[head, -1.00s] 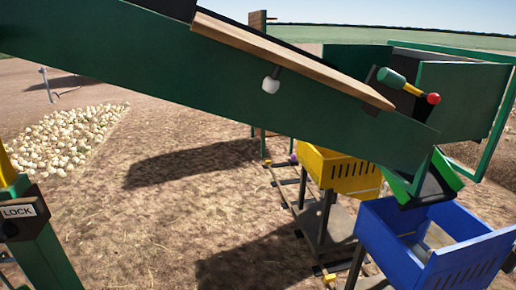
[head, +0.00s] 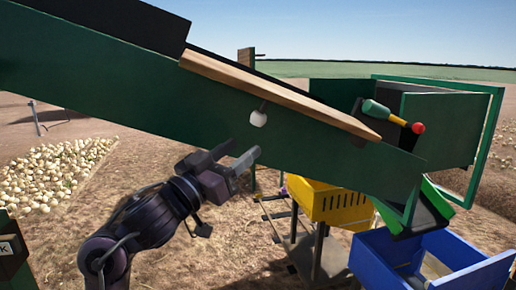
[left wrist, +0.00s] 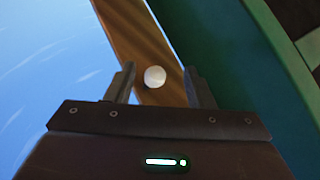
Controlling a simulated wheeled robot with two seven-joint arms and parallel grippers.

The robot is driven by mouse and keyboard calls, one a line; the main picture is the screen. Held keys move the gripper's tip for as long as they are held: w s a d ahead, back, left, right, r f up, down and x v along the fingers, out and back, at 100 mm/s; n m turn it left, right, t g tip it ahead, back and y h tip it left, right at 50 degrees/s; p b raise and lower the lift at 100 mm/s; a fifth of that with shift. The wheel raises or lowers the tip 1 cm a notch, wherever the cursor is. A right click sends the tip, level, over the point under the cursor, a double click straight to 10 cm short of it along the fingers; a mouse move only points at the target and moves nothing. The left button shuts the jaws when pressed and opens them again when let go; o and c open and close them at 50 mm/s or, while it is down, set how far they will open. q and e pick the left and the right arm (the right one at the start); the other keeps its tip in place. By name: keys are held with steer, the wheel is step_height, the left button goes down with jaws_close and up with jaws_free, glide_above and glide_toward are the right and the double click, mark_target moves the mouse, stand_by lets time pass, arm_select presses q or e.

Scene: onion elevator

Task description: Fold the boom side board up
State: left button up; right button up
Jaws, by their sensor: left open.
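The boom side board is a long wooden plank (head: 280,95) lying folded out along the side of the green boom (head: 140,90), sloping down to the right. A white knob (head: 258,118) on a short dark stem hangs below the plank. My left gripper (head: 239,154) is open and empty, just below and left of the knob. In the left wrist view the white knob (left wrist: 155,77) appears between the open fingers of the left gripper (left wrist: 159,70), with the wooden board (left wrist: 138,35) behind it. I cannot tell the exact gap. My right gripper is not in view.
A green and red handle (head: 395,117) sits near the boom's right end. A yellow crate (head: 330,200) and a blue crate (head: 430,258) stand below it. A pile of onions (head: 55,172) lies on the ground at left.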

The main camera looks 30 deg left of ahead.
mark_target(252, 122)
arm_select(q)
steer(key=shift+m+t+h, duration=0.3)
steer(key=shift+m+h, duration=0.1)
steer(key=shift+h, duration=0.3)
steer(key=w+r, duration=0.1)
steer(key=w+r+p, duration=0.1)
steer(key=r, duration=0.1)
steer(key=w+d+r+p, duration=0.1)
steer(key=w+r, duration=0.1)
steer(key=shift+w+r, duration=0.1)
steer(key=shift+r, duration=0.05)
steer(key=shift+w+d+r, duration=0.15)
steer(key=shift+w, duration=0.5)
jaws_close()
